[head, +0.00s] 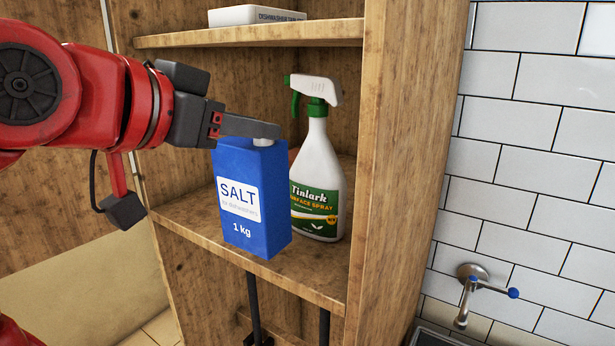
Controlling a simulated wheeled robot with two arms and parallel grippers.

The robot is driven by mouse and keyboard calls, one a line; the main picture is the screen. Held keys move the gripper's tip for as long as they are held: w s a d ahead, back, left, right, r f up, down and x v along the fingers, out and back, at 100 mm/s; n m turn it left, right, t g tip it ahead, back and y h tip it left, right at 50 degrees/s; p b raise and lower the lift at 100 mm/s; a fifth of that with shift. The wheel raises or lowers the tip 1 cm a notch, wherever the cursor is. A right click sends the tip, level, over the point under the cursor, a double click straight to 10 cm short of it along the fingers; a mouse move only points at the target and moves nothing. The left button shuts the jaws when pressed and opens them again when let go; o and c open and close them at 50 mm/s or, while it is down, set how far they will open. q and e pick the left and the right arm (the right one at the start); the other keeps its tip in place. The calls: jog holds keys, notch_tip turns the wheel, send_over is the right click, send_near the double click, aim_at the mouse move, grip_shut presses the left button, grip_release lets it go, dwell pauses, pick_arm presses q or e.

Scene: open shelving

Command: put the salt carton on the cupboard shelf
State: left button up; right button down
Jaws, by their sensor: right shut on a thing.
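The salt carton (258,220) is a blue upright box with a white SALT label. In the head view it is in front of the middle shelf (190,213) of the wooden cupboard, its base close to the shelf's front edge. I cannot tell whether the base touches the board. My right gripper (262,138) is shut on the carton's top, coming in from the left of the picture. The far finger is mostly hidden. My left gripper is not in view.
A white spray bottle (318,175) with a green-and-white trigger stands just right of the carton on the same shelf. A white dishwasher box (240,16) lies on the upper shelf (300,33). The cupboard's right side panel (400,150) borders a tiled wall with a tap (472,290). Some board left of the carton is bare.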

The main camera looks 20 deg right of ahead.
jog(key=w+f+p, duration=0.2)
jog(key=w+p, duration=0.3)
jog(key=w, duration=0.2)
jog(key=w+d+f+p, duration=0.1)
jog(key=w+f+p, duration=0.1)
jog(key=w+p, duration=0.3)
jog(key=w, duration=0.3)
jog(key=shift+w+d+f+p, duration=0.15)
jog(key=shift+w+f+p, duration=0.15)
jog(key=shift+f, duration=0.1)
jog(key=c, duration=0.7)
grip_release()
jog(key=shift+o, duration=0.2)
jog(key=b+v, duration=0.6)
jog(key=v, duration=0.6)
